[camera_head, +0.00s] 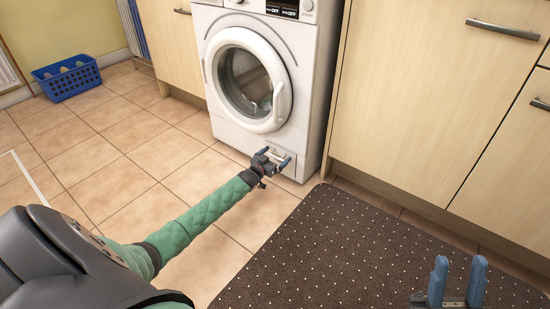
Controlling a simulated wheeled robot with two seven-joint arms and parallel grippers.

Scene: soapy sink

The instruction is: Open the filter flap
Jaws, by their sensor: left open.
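The white washing machine (222,130) stands at the back, its round door (247,82) shut. The filter flap (279,153) is low on its front at the right, partly hidden by my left gripper; I cannot tell whether it is shut or ajar. My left gripper (274,158) is open, with its blue fingers spread, right in front of the flap area. I cannot tell whether a finger touches the flap. My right gripper (458,283) is open and empty above the dark mat at the lower right, far from the machine.
A dark dotted mat (345,245) lies on the tiled floor (120,175) in front of the machine. Wooden cabinets (425,95) stand close on the machine's right, another (170,45) on its left. A blue basket (67,78) is at the far left. The floor at left is clear.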

